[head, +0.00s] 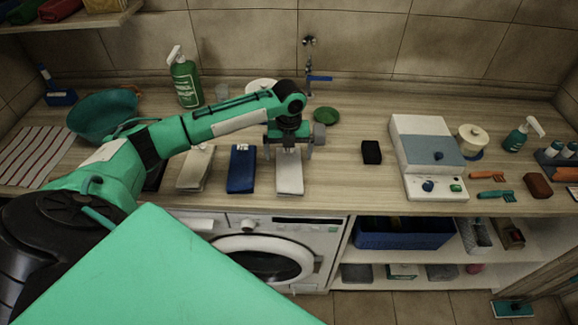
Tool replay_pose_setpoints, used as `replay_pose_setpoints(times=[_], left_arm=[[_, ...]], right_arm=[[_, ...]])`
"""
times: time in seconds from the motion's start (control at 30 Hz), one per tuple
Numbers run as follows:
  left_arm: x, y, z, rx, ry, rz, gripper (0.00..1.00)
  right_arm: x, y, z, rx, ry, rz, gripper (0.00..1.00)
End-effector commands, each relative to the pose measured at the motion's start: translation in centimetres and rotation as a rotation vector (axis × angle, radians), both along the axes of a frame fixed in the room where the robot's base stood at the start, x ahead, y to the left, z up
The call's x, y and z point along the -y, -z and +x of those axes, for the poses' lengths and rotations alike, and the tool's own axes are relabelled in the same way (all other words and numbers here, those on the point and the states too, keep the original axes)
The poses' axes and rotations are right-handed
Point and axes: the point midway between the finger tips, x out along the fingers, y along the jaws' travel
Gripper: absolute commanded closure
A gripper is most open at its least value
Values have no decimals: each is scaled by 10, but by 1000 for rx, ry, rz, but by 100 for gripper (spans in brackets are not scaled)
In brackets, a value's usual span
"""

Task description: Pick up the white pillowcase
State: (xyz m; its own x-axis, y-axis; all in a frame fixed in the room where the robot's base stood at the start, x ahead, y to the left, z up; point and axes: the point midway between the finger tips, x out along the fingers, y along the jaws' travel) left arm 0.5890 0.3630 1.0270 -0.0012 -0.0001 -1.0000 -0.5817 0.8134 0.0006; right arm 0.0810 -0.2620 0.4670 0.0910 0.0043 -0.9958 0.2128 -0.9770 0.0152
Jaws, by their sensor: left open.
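A white folded cloth (289,178), which looks like the white pillowcase, lies flat near the front edge of the wooden counter (345,185). My left gripper (288,151) is open, pointing down at the far end of this cloth, with one finger on each side. The gripper hides part of the cloth's far end. I cannot tell whether the fingers touch it. A blue folded cloth (242,170) lies just left of it, and a cream folded cloth (195,168) lies further left. My right gripper is not in view.
A black block (371,152) and a grey-white device (425,150) stand to the right. A green pump bottle (185,80), a green bowl (103,117) and a green round item (326,116) stand around the arm. A washing machine (310,240) is below.

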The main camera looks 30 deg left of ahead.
Motion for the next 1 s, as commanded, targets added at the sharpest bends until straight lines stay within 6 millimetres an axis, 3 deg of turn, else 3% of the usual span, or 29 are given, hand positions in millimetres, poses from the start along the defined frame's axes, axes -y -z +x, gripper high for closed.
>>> replay_pose_setpoints(times=[0.37,0.63,0.9,0.93,1.0], left_arm=[[-1,31,2,-3,-2,-1,0],[-2,66,5,-1,0,0,0],[-2,73,6,1,1,1,0],[-2,73,6,1,1,1,2],[-3,72,6,1,0,1,16]], right_arm=[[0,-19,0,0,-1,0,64],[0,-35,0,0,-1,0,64],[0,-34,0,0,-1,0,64],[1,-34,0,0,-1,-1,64],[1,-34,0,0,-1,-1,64]])
